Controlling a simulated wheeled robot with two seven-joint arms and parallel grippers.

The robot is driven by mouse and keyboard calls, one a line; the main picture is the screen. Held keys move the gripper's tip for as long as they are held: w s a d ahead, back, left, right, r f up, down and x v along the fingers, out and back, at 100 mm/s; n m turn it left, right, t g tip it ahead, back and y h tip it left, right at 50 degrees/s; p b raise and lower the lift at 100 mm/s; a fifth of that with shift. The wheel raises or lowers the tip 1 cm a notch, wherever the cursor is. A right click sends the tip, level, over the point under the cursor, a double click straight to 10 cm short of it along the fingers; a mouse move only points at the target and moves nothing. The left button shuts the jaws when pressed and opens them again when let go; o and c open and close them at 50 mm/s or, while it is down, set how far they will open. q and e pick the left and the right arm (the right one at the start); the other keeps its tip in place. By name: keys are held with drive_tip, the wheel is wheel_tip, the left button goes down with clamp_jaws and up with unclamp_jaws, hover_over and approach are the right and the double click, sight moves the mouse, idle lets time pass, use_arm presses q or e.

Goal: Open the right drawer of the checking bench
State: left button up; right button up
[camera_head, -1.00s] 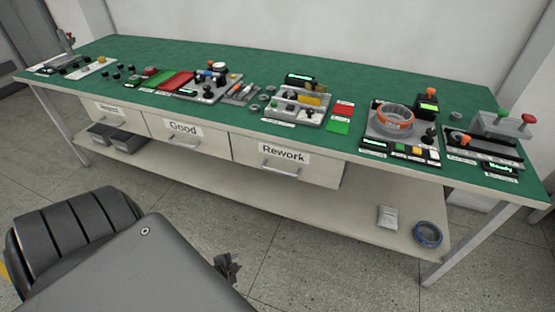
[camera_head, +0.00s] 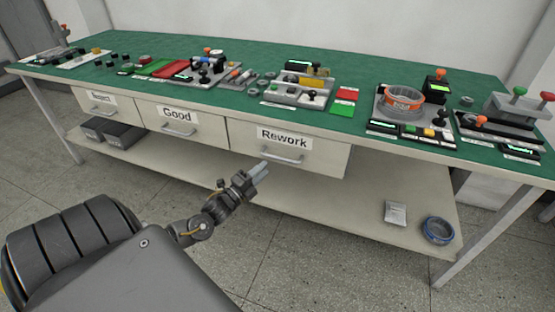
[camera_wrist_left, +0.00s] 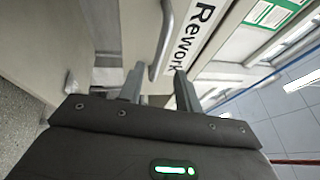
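The checking bench (camera_head: 470,177) has a row of three white drawers under its green top. The right drawer (camera_head: 325,158), labelled "Rework", is closed, with a bar handle (camera_head: 282,159) on its front. My left gripper (camera_head: 260,171) is just in front of and below this handle, pointing at the drawer. In the left wrist view the gripper (camera_wrist_left: 159,80) is open, with a finger on either side of the line of the handle (camera_wrist_left: 162,45). The handle lies ahead of the fingertips, and I see no grip on it. My right gripper is not in view.
The "Good" drawer (camera_head: 205,132) and "Reject" drawer (camera_head: 120,112) are closed. Devices stand on the bench top. The lower shelf (camera_head: 350,200) holds dark bins (camera_head: 118,137), a pale packet (camera_head: 396,213) and a blue ring (camera_head: 437,230). The floor before the drawers is clear.

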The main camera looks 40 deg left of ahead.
sight(277, 158)
use_arm(q)
drive_tip(key=w, duration=0.5)
drive_tip(key=w+r, duration=0.1)
drive_tip(key=w, duration=0.2)
drive_tip(key=shift+d+r, duration=0.1)
drive_tip(key=shift+d, duration=0.15)
clamp_jaws()
